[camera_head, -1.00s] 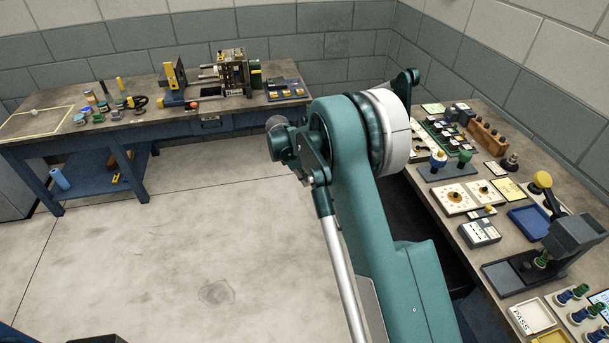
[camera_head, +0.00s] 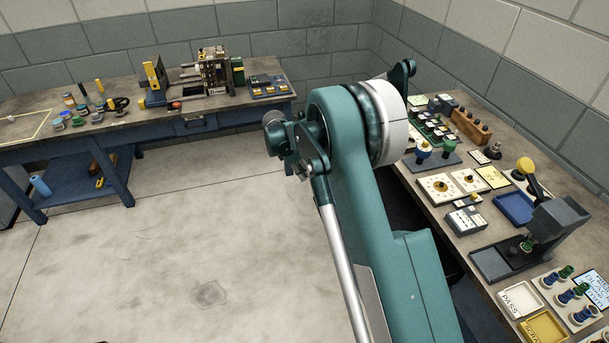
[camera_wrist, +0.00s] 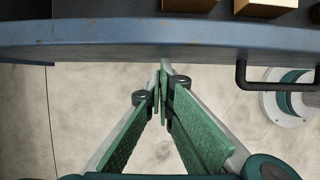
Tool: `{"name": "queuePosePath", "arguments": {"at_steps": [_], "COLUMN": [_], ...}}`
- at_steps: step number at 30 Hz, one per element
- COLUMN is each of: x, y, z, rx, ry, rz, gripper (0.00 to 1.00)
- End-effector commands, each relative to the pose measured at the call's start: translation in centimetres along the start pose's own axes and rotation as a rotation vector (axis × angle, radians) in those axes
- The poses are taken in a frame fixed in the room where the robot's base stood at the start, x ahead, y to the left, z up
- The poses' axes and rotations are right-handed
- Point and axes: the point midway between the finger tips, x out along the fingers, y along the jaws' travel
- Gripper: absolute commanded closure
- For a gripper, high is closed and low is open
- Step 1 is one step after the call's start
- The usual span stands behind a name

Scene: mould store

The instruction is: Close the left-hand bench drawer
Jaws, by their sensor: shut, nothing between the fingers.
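In the wrist view a blue drawer front (camera_wrist: 130,38) runs across the top. Behind it a dark interior (camera_wrist: 110,8) holds brass-coloured blocks (camera_wrist: 262,6), so this drawer stands open. A black bar handle (camera_wrist: 241,75) sticks out from its front at the right. My gripper (camera_wrist: 163,78) is shut and empty, with its green-padded fingers pointing at the drawer front left of the handle. The fingertips look close to the front; I cannot tell whether they touch. In the head view my arm hides the gripper and this drawer.
The right bench (camera_head: 440,190) carries gauges, trays and a small press (camera_head: 540,235). A far bench (camera_head: 40,105) along the back wall holds a vise-like tool and a mould, with a closed-looking drawer (camera_head: 195,123) below. Open concrete floor (camera_head: 190,230) lies between them.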

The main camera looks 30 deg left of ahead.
Motion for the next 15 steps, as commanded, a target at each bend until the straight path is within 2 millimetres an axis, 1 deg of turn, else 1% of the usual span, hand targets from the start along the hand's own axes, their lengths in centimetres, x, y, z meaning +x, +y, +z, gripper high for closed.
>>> {"name": "queuePosePath", "arguments": {"at_steps": [5, 8, 11, 14, 15], "x": [0.6, 1.1, 1.8, 2.7, 3.1], "y": [0.0, 0.0, 0.0, 0.0, -0.1], "z": [1.5, 2.8, 4.6, 6.7, 7.7], "rx": [0.002, 0.002, 0.004, 0.004, 0.005], "ry": [-0.001, -0.001, -0.001, -0.001, -0.001], "rz": [-0.001, -0.001, -0.001, -0.001, -0.001], "gripper": [1.0, 1.0, 1.0, 1.0, 1.0]}}
